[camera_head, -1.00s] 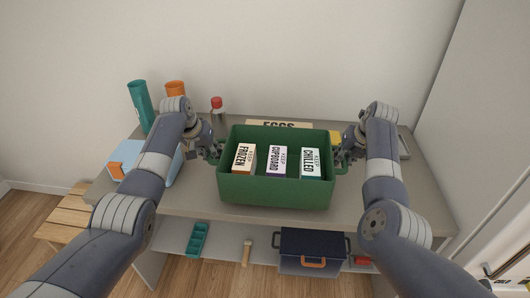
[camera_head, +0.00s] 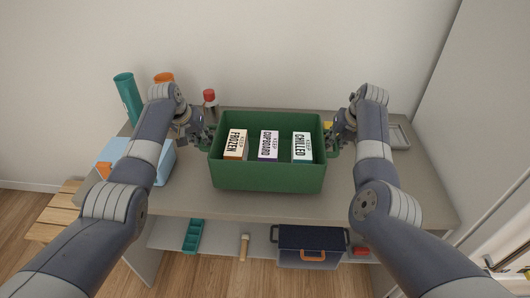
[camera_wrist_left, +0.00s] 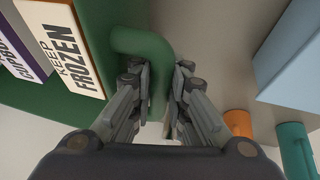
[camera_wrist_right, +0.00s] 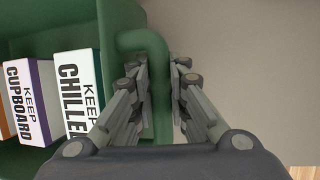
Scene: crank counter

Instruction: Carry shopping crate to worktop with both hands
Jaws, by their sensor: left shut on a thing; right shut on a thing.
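A green shopping crate (camera_head: 267,177) is at the middle of the worktop (camera_head: 340,197) in the head view. It holds three boxes labelled FROZEN (camera_head: 235,144), CUPBOARD (camera_head: 268,145) and CHILLED (camera_head: 302,147). My left gripper (camera_head: 207,146) is shut on the crate's left handle, which shows between the fingers in the left wrist view (camera_wrist_left: 158,75). My right gripper (camera_head: 332,143) is shut on the right handle, also seen between the fingers in the right wrist view (camera_wrist_right: 158,75). The crate looks level. I cannot tell whether its base touches the worktop.
A teal cylinder (camera_head: 127,98), an orange-topped item (camera_head: 163,78), a red-capped bottle (camera_head: 210,103) and a light blue bin (camera_head: 160,165) stand at the left. A grey tray (camera_head: 398,137) lies at the right. A dark blue crate (camera_head: 310,246) sits on the lower shelf.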

